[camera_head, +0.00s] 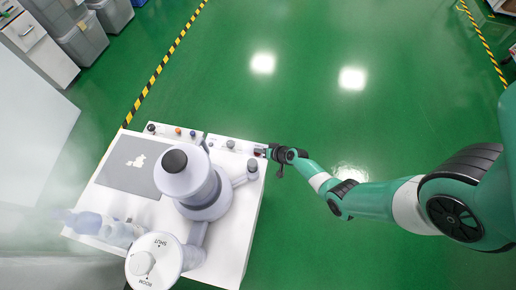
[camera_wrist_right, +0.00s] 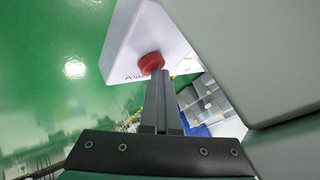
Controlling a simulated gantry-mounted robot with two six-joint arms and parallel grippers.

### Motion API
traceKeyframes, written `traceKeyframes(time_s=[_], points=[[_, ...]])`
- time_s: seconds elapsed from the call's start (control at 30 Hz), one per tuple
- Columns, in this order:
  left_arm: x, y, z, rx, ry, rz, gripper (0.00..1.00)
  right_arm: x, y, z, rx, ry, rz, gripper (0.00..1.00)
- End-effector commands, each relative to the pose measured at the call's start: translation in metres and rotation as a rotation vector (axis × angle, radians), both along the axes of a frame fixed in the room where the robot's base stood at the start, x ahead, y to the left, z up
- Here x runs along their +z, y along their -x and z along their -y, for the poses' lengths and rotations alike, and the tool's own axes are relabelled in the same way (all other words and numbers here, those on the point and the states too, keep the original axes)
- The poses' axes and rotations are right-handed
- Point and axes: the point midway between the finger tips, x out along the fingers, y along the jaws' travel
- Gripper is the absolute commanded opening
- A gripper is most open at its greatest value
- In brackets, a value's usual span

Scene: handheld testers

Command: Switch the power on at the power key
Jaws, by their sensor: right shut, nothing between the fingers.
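The power key is a round red knob (camera_wrist_right: 151,62) on a white panel (camera_wrist_right: 140,30) with partly hidden lettering that starts "POW" beside it. My right gripper (camera_wrist_right: 159,74) is shut and empty. Its fingertips overlap the lower edge of the red knob in the wrist view; whether they touch it I cannot tell. In the head view my right gripper (camera_head: 263,153) is at the right end of the white tester's back strip, where the knob is mostly hidden by it. My left gripper is not in view.
The white tester (camera_head: 232,262) carries a tall grey-white column (camera_head: 205,190), a knob dial marked "SHUT" (camera_head: 155,262) and a grey pad (camera_head: 120,175). Several small knobs line its back strip. Grey bins (camera_head: 82,42) stand at the upper left. The green floor to the right is open.

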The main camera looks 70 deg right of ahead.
Motion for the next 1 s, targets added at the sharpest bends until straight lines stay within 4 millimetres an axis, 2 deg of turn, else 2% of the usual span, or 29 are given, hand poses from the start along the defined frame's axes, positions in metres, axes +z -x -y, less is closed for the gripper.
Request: traceKeyframes(time_s=[0.03, 0.23, 0.53, 1.0], points=[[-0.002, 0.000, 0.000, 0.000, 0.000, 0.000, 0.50, -0.010, 0.007, -0.007, 0.008, -0.015, -0.021, 0.00], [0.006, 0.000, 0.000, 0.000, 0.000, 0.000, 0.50, -0.003, 0.008, -0.010, 0.009, -0.016, -0.021, 0.00], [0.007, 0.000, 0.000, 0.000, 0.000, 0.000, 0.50, -0.001, 0.008, -0.011, 0.008, -0.016, -0.021, 0.00], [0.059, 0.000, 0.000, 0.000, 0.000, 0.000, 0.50, 0.056, 0.005, -0.007, 0.004, -0.010, -0.012, 0.00]])
